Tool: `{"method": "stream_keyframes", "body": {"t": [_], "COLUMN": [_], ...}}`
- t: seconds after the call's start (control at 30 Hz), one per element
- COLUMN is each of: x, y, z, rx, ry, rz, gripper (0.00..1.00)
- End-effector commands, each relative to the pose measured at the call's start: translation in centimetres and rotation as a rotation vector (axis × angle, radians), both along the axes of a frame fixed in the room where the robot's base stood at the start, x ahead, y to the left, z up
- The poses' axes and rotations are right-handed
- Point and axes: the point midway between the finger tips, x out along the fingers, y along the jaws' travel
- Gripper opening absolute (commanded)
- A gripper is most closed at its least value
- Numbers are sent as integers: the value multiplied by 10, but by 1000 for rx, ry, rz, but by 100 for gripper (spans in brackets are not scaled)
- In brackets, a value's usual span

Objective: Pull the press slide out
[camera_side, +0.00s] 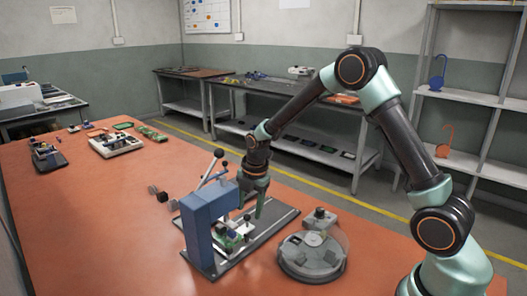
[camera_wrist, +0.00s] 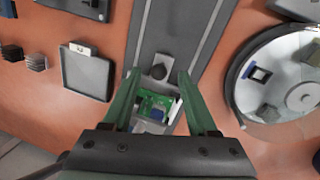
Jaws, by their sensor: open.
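The press has a blue frame (camera_side: 203,230) and stands on a grey base plate with a dark rail near the middle of the table. Its slide carries a green circuit board (camera_side: 233,238), which also shows in the wrist view (camera_wrist: 154,104). A dark round knob (camera_wrist: 158,72) sits at the slide's far end on the grey rail (camera_wrist: 178,28). My gripper (camera_side: 259,212) points down beside the press. In the wrist view my gripper (camera_wrist: 158,75) is open, with green fingers on either side of the knob and board. I cannot tell whether the fingertips are at the knob's height.
A round grey tray with a clear cover (camera_side: 312,262) stands close on the right. Small dark blocks (camera_side: 162,196) lie to the left. The orange table is clear at front left.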

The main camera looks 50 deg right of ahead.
Motion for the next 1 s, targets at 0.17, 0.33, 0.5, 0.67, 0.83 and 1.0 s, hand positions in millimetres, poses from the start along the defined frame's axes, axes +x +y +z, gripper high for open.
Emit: {"method": "stream_keyframes", "body": {"t": [0.17,0.33,0.5,0.67,0.83,1.0], "x": [3,4,4,4,4,4], "y": [1,1,1,1,1,1], "z": [-16,-20,-19,-19,-19,-19], "rx": [1,0,1,1,0,1], "ry": [0,-1,-2,-2,-1,0], "rz": [0,0,-1,-1,-1,-1], "gripper": [59,59,59,9,0,0]}}
